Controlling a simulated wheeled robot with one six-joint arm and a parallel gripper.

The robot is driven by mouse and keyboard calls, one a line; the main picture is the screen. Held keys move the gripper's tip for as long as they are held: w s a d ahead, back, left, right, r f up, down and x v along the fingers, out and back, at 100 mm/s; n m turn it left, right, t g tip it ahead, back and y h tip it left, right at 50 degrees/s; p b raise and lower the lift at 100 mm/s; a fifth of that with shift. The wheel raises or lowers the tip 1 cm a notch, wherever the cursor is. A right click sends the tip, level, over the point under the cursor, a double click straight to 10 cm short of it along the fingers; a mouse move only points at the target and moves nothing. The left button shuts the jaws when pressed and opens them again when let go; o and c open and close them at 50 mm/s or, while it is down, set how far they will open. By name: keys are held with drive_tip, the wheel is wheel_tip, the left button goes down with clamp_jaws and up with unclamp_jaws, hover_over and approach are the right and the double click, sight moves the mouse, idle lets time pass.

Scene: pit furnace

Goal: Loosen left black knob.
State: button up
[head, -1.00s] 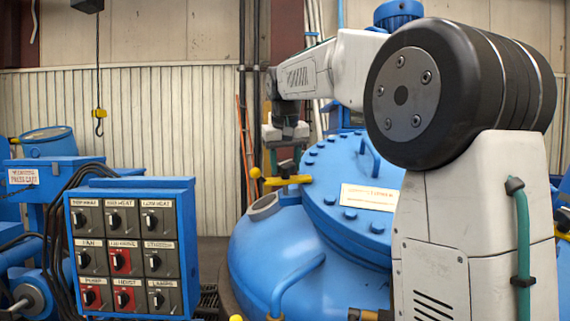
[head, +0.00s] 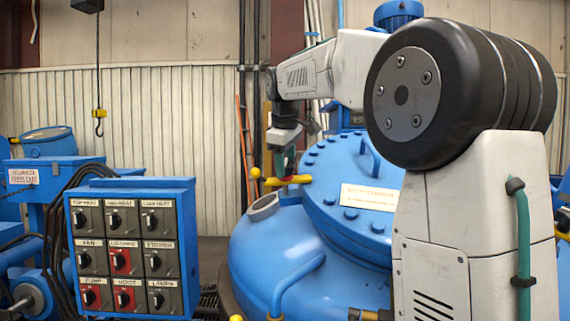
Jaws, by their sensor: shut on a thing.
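My gripper (head: 284,163) is at the far left edge of the blue furnace lid (head: 335,196), pointing down just above a yellow clamp lever (head: 288,181). Its fingers are shut on the left black knob at the clamp. The knob is small and hidden by the fingers, so its thread and how loose it is cannot be seen. The lever has a yellow ball end (head: 255,173) to the left of the gripper. The lid is down on the round blue furnace body (head: 262,255).
A blue control panel (head: 185,183) with several black rotary switches stands at the left. A yellow hook (head: 99,121) hangs on a cable behind it. A lifting handle (head: 369,158) rises from the lid near my arm. My arm hides the furnace's right side.

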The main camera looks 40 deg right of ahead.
drive_tip(key=shift+r+n, duration=0.1)
drive_tip(key=shift+n, duration=0.4)
drive_tip(key=o, duration=1)
drive_tip(key=v, duration=0.7)
drive_tip(key=shift+r, duration=0.3)
drive_tip(key=shift+s, duration=0.15)
drive_tip(key=s+a+f+m+y, duration=0.1)
drive_tip(key=s+a+f, duration=0.4)
drive_tip(key=s+f, duration=0.5)
drive_tip(key=s+a+f+m+g+y, duration=0.1)
drive_tip(key=s+a+f+m, duration=0.2)
drive_tip(key=s+a+f, duration=0.3)
drive_tip(key=s+a+f+m+g, duration=0.1)
drive_tip(key=s+a+f, duration=0.5)
drive_tip(key=s+f, duration=0.9)
drive_tip(key=shift+s+f+m+y, duration=0.4)
drive_tip(key=shift+f+m, duration=0.3)
drive_tip(key=shift+m, duration=0.2)
